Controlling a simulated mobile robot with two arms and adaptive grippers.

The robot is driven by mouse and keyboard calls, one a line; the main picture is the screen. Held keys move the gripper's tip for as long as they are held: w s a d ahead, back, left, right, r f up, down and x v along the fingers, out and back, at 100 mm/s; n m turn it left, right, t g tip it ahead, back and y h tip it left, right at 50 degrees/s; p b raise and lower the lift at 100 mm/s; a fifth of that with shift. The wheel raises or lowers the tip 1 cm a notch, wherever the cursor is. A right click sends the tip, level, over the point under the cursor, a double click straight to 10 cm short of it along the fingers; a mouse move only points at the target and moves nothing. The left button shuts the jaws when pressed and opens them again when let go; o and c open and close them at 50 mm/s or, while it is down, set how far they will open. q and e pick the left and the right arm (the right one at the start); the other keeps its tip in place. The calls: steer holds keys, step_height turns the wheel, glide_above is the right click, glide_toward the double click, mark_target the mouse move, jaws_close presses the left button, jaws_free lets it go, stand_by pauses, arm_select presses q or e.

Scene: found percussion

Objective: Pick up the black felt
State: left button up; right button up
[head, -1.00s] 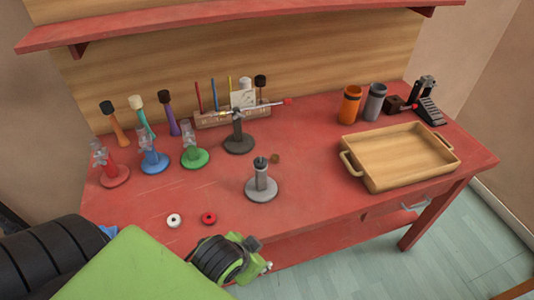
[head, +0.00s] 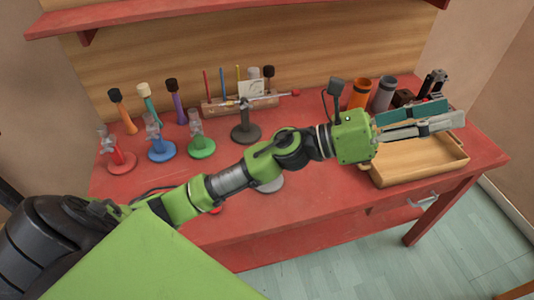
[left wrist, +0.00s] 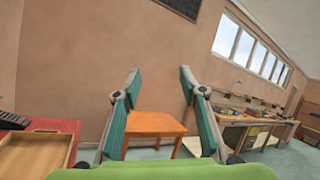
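My left gripper (head: 455,112) is at the end of my outstretched left arm, above the back of the wooden tray at the right of the red table. In the left wrist view its two fingers (left wrist: 160,74) stand well apart with nothing between them. I cannot make out a black felt in the views now. A red disc (head: 217,209) peeks out below my arm, which hides the front middle of the table. The grey stand (head: 270,184) is mostly hidden behind my arm. My right gripper is not in view.
The wooden tray (head: 425,170) looks empty. Red (head: 121,161), blue (head: 161,150) and green (head: 202,147) stands are at left. A dark stand (head: 246,131) holds a rod. Orange (head: 359,94) and grey (head: 384,93) cups stand behind my gripper. The table's front is clear.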

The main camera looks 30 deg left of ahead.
arm_select(q)
step_height(320, 180, down, 7)
steer(key=s+d+m+g+y, duration=0.25)
steer(key=m+g, duration=0.65)
steer(key=m, duration=0.5)
steer(key=a+f+m+g+y, duration=0.1)
steer(key=a+f+m+y, duration=0.3)
steer(key=a+f+y, duration=0.2)
steer(key=w+a+f+m+g+y, duration=0.2)
steer(key=a+y, duration=0.9)
steer(key=a, duration=1.8)
steer(key=shift+m+t, duration=0.5)
steer(key=shift+m, duration=0.2)
steer(key=f, duration=0.2)
steer(key=f+p, duration=0.1)
steer(key=f, duration=0.4)
steer(key=shift+w+p, duration=0.25)
steer(key=shift+p, duration=0.05)
steer(key=shift+f+p, duration=0.45)
steer(key=shift+f, duration=0.05)
step_height(320, 180, down, 4)
steer(key=shift+w+r+p, duration=0.15)
steer(key=shift+r+p, duration=0.1)
steer(key=shift+p, duration=0.65)
steer(key=shift+f, duration=0.4)
